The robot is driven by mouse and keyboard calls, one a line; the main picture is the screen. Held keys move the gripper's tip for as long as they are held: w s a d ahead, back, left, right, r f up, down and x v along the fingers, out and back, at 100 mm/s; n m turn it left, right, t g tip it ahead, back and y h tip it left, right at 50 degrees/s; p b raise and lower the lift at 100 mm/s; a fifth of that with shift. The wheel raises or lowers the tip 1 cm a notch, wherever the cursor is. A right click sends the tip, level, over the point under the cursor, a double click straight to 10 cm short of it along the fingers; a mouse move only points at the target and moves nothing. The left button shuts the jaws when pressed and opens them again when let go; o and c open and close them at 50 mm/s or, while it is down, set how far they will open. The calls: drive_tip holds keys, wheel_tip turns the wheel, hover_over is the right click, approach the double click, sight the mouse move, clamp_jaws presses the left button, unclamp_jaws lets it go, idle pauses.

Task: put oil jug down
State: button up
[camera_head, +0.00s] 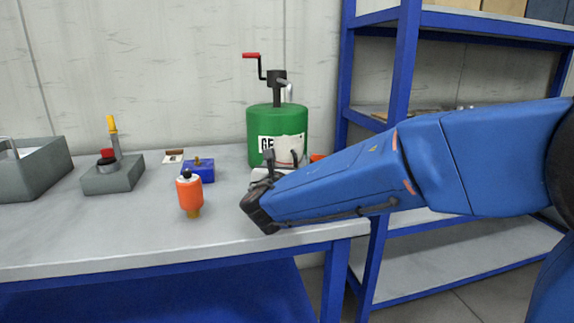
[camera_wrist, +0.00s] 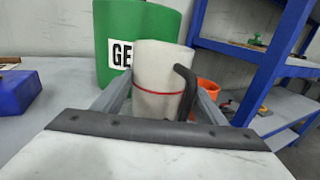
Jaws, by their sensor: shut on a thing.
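The oil jug (camera_wrist: 158,82) is a whitish cylinder with a thin red line around it and a dark curved handle or spout on its right side. It looks upright in the wrist view. In the head view its upper part (camera_head: 291,146) shows in front of the green drum, and my arm hides its lower part. My gripper (camera_head: 270,172) is shut on the jug, with a grey finger on each side of it in the wrist view. The jug's base is hidden, so I cannot tell whether it touches the grey bench top (camera_head: 120,225).
The green drum (camera_head: 258,124) with a red-handled crank stands close behind the jug. An orange container (camera_wrist: 208,88) is to its right. A blue block (camera_head: 199,172), an orange bottle (camera_head: 189,194) and a grey jack (camera_head: 114,177) stand to the left. A blue shelf rack (camera_head: 398,70) is at right.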

drive_tip(key=shift+f, duration=0.4)
drive_tip(key=shift+f, duration=0.1)
drive_tip(key=o, duration=1.5)
drive_tip(key=s, duration=0.4)
drive_tip(key=s+a, duration=0.1)
drive_tip(key=s, duration=0.7)
drive_tip(key=shift+a, duration=0.15)
